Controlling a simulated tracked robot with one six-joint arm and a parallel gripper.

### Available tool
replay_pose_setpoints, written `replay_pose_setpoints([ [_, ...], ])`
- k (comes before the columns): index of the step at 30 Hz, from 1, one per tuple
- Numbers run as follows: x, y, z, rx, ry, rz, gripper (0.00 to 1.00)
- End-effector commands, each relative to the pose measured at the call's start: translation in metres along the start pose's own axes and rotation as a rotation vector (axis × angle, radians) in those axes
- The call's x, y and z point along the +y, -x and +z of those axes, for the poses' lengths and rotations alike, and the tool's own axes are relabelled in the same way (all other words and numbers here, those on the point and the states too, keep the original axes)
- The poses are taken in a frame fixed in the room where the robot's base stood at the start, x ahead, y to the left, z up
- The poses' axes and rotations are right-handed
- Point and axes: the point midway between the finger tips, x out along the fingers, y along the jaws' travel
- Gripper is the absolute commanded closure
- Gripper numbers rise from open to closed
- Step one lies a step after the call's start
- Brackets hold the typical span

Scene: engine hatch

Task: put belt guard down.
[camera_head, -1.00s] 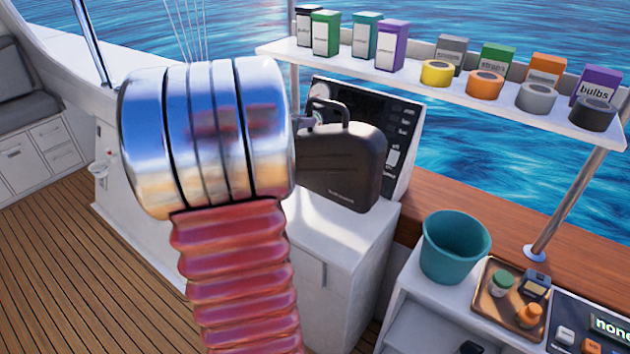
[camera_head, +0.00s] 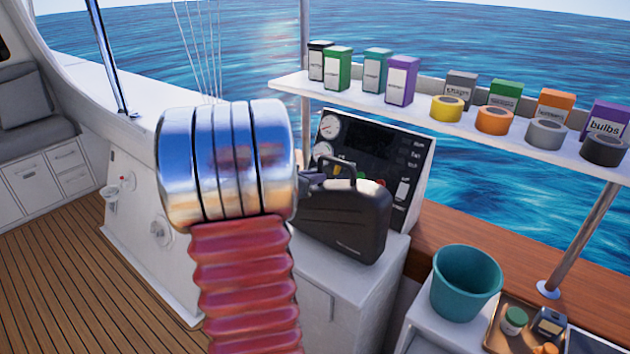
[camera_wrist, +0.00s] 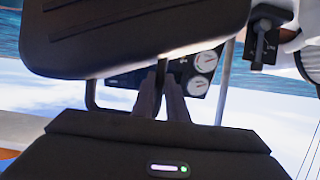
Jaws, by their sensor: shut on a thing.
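The belt guard (camera_head: 345,222) looks like a dark, case-shaped thing with a loop handle on top. In the head view it is upright over the white cabinet top, in front of the instrument panel. I cannot tell whether its underside touches the top. My gripper (camera_wrist: 162,80) is shut on its handle; the dark body of the belt guard (camera_wrist: 140,38) fills the upper part of the wrist view. In the head view my own arm hides much of the gripper, with only a dark part showing beside the handle.
The white cabinet (camera_head: 335,295) carries the instrument panel (camera_head: 405,165) behind the belt guard. A shelf (camera_head: 420,108) with boxes and tape rolls hangs at the upper right. A teal bucket (camera_head: 466,285) and a tray (camera_head: 497,335) stand to the right. Wooden deck lies open at left.

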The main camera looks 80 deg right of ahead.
Motion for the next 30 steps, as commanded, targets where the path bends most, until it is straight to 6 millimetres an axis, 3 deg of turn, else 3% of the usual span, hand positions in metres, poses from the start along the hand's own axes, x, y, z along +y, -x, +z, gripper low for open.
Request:
replay_pose_setpoints([
  [4,0.0,-0.005,0.012,0.002,0.002,0.001,1.0],
  [15,0.001,-0.007,0.014,0.003,0.001,0.001,1.0],
  [16,0.001,-0.007,0.016,0.0,0.001,0.001,0.86],
  [21,0.001,-0.007,0.016,0.0,0.0,0.001,0.74],
  [24,0.001,-0.007,0.016,0.0,0.0,0.001,0.68],
  [30,0.001,-0.007,0.016,0.0,0.0,0.001,0.68],
])
